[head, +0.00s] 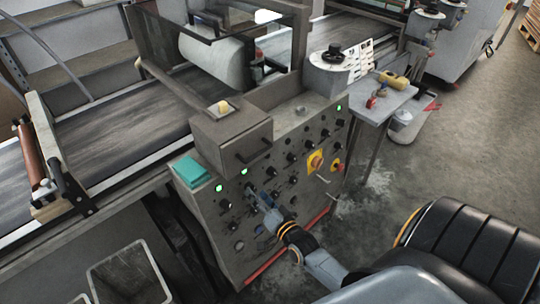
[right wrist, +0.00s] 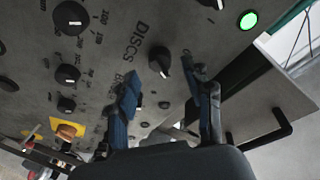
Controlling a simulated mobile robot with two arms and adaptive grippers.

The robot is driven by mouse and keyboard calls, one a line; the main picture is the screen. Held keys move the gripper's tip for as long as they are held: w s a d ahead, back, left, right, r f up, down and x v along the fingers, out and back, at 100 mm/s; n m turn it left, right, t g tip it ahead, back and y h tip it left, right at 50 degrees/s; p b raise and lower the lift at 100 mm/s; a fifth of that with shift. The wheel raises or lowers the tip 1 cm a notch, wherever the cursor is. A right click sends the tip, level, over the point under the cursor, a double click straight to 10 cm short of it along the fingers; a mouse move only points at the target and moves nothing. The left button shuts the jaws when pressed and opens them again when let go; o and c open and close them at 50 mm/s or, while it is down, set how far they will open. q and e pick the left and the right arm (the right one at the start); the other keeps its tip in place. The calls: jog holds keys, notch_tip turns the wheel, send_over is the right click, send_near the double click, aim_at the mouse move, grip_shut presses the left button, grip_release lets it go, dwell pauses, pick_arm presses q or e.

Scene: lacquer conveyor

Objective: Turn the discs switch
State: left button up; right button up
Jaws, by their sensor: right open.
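The discs switch is a black knob (right wrist: 159,61) on the grey control panel, beside the printed word DISCS in the right wrist view. It has a pale pointer mark. My right gripper (right wrist: 164,88) is open, with its two blue-grey fingers spread and the knob showing between and just beyond their tips. I cannot tell whether a finger touches it. In the head view my right gripper (head: 262,203) is close to the lower left part of the panel front and hides what is behind it. My left gripper is not in view.
Several other knobs, such as one upper left (right wrist: 70,17), and a green light (right wrist: 248,20) surround the switch. A box with a handle (head: 232,140) juts out above the panel. A red bar (head: 268,262) runs along the panel's foot. Open floor (head: 440,150) lies to the right.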

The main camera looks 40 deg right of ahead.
jog(key=s+r, duration=0.1)
jog(key=s, duration=0.8)
jog(key=shift+s+a, duration=0.3)
jog(key=shift+a, duration=0.1)
